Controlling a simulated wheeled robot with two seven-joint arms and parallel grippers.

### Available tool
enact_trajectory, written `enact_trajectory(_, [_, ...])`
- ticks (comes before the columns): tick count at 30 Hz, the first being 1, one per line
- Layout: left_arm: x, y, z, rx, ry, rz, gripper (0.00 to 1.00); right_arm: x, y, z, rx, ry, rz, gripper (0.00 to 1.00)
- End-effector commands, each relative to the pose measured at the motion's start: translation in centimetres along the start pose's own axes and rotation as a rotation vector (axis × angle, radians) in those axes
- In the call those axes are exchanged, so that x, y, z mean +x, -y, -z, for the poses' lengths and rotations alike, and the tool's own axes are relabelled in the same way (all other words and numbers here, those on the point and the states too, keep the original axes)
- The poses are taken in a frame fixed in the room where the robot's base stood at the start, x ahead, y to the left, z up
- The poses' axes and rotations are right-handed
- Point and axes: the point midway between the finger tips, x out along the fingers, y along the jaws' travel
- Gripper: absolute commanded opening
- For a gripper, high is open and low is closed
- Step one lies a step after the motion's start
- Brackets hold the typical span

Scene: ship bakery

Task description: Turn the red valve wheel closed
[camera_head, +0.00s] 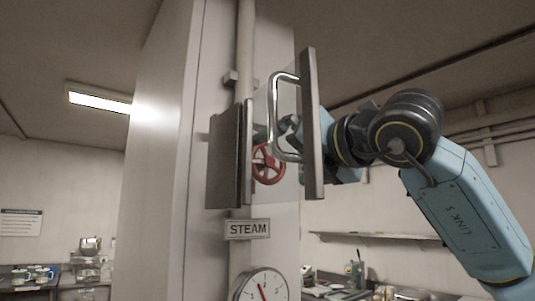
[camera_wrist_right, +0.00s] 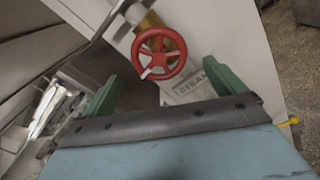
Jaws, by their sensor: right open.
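The red valve wheel (camera_head: 267,164) is mounted by the pale column, beside an open hinged cover with a clear pane, dark edge (camera_head: 313,125) and chrome handle (camera_head: 274,118). In the right wrist view the wheel (camera_wrist_right: 159,53) faces me on a brass-coloured stem (camera_wrist_right: 149,22), with a white mark on its lower left. My right gripper (camera_wrist_right: 160,72) is open, its green fingers to either side of and below the wheel in that view, apparently not touching it. In the head view its fingers are largely hidden behind the pane and handle. My left gripper is not in view.
A STEAM sign (camera_head: 247,229) and a round gauge (camera_head: 262,286) sit below the wheel. A dark panel (camera_head: 225,156) stands left of it. The cover's edge and handle stand close to my right wrist. A wall shelf (camera_head: 375,237) is at the right.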

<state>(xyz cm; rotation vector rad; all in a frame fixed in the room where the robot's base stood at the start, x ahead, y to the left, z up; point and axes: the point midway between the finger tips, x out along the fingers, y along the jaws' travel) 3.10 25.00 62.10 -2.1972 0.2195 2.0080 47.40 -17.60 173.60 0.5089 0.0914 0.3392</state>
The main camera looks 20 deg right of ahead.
Motion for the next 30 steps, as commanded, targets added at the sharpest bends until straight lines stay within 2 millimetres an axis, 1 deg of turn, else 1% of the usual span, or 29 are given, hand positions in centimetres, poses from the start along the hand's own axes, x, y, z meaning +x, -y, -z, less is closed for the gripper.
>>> enact_trajectory(1, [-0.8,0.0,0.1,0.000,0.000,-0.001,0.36,1.1,-0.1,-0.2,0.000,-0.003,0.001,0.95])
enact_trajectory(3, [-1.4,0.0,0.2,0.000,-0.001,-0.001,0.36,2.5,-0.2,-0.3,0.001,-0.003,0.001,0.95])
enact_trajectory(6, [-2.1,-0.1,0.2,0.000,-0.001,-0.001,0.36,4.1,-0.1,-0.2,0.001,-0.002,0.001,0.95])
enact_trajectory(9, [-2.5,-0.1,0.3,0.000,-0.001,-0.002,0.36,5.2,-0.1,-0.2,0.001,-0.002,0.000,0.95])
enact_trajectory(14, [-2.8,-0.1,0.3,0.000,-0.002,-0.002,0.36,6.1,-0.1,-0.1,0.000,0.000,-0.001,0.95])
enact_trajectory(22, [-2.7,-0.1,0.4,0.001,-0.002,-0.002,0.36,6.2,0.0,0.0,0.000,0.000,-0.002,0.95])
enact_trajectory(30, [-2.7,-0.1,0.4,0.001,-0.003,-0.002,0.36,6.1,0.0,0.0,0.000,0.000,-0.001,0.60])
